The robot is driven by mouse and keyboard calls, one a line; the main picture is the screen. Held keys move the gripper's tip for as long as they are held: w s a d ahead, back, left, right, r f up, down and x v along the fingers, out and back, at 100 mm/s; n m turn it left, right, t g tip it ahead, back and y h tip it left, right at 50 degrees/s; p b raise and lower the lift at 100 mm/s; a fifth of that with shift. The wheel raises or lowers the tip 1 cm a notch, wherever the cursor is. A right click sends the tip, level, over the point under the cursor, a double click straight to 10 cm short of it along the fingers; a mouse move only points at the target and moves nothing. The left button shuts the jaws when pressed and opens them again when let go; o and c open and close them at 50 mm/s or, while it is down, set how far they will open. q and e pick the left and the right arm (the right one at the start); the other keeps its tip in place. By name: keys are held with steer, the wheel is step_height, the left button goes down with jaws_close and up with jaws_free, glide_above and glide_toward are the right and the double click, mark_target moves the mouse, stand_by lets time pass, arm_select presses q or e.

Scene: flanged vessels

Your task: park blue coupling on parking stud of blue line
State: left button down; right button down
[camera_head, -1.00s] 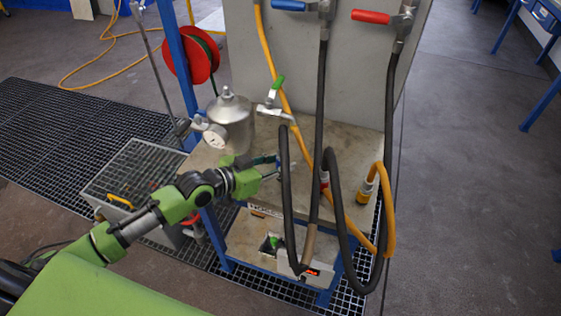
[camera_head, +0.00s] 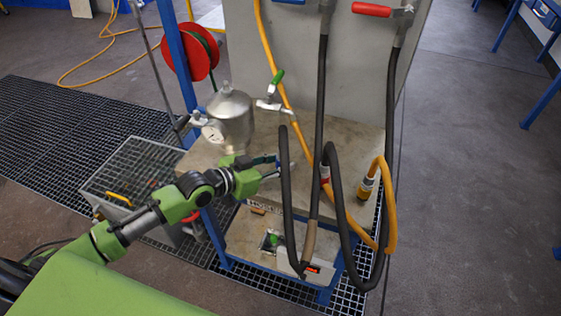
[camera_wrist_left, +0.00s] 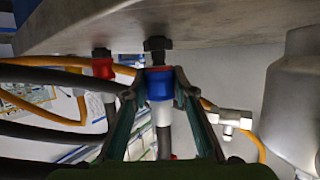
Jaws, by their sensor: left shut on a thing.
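My left gripper (camera_head: 279,170) is over the near part of the bench top in the head view. In the left wrist view, its fingers (camera_wrist_left: 160,92) are shut around the blue coupling (camera_wrist_left: 159,84), which has a pale sleeve below it in the picture. A dark stud (camera_wrist_left: 157,44) by the bench surface is in line with the coupling's end. They look close or touching; I cannot tell whether the coupling is seated. In the head view the blue coupling is largely hidden by the gripper and a black hose. My right gripper is not in view.
A red coupling (camera_wrist_left: 103,65) stands beside the blue one, with another dark stud at its end. Black hoses (camera_head: 287,200) and a yellow hose (camera_head: 390,205) loop close to my gripper. A metal vessel (camera_head: 232,115) with a gauge stands behind it. A green-handled valve (camera_head: 272,104) is at the back.

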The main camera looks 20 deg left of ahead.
arm_select(q)
steer(key=shift+f+b, duration=0.65)
steer(key=shift+f, duration=0.3)
steer(key=c, duration=1.6)
jaws_free()
steer(key=v, duration=1)
steer(key=shift+s+a+f, duration=0.1)
steer(key=shift+s, duration=0.05)
steer(key=shift+v, duration=0.9)
